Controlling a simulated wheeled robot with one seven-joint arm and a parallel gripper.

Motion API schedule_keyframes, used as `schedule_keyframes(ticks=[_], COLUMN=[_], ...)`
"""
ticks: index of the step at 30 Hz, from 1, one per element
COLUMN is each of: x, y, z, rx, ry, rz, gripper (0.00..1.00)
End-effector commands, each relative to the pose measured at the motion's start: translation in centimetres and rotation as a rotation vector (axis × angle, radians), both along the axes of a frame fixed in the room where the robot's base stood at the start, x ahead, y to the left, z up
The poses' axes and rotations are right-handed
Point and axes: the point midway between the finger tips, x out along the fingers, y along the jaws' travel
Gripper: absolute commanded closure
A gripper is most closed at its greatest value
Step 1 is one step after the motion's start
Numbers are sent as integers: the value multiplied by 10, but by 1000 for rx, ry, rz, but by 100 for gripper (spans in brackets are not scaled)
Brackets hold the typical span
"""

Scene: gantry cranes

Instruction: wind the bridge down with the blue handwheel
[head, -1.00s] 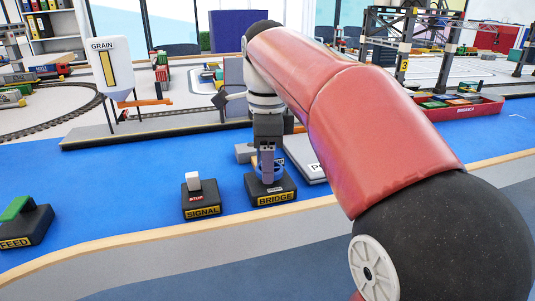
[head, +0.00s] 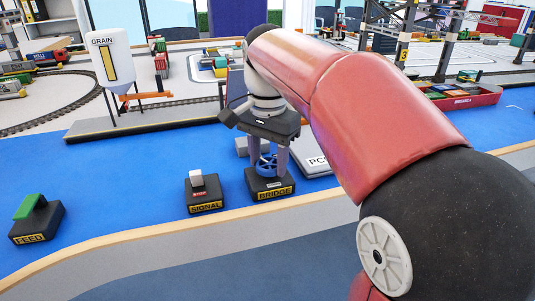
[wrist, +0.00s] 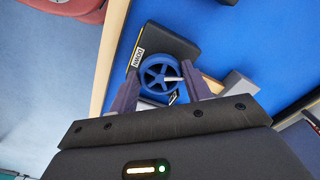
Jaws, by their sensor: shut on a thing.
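The blue handwheel (head: 266,166) stands on a black block labelled BRIDGE (head: 272,187). In the wrist view, the spoked handwheel (wrist: 155,72) lies between my two fingers, and its block (wrist: 155,43) carries a label reading DOWN. My gripper (head: 267,160) points down over the block and is shut on the wheel, one finger at each side of its rim; it also shows in the wrist view (wrist: 160,76). A grey-blue upright panel (head: 236,88) stands behind my wrist, partly hidden; I cannot tell whether it is the bridge.
The SIGNAL block (head: 203,193) with a pale lever stands left of the wheel, and the FEED block (head: 37,220) with a green handle further left. A grey PC-marked box (head: 312,158) is close on the right. Behind are the grain hopper (head: 112,58) and tracks.

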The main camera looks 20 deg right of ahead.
Motion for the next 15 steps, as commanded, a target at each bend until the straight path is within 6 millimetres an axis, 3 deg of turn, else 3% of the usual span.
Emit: schedule_keyframes(ticks=[15], x=[-1], y=[-1], z=[1], rx=[2], ry=[-1], rz=[491], gripper=[75])
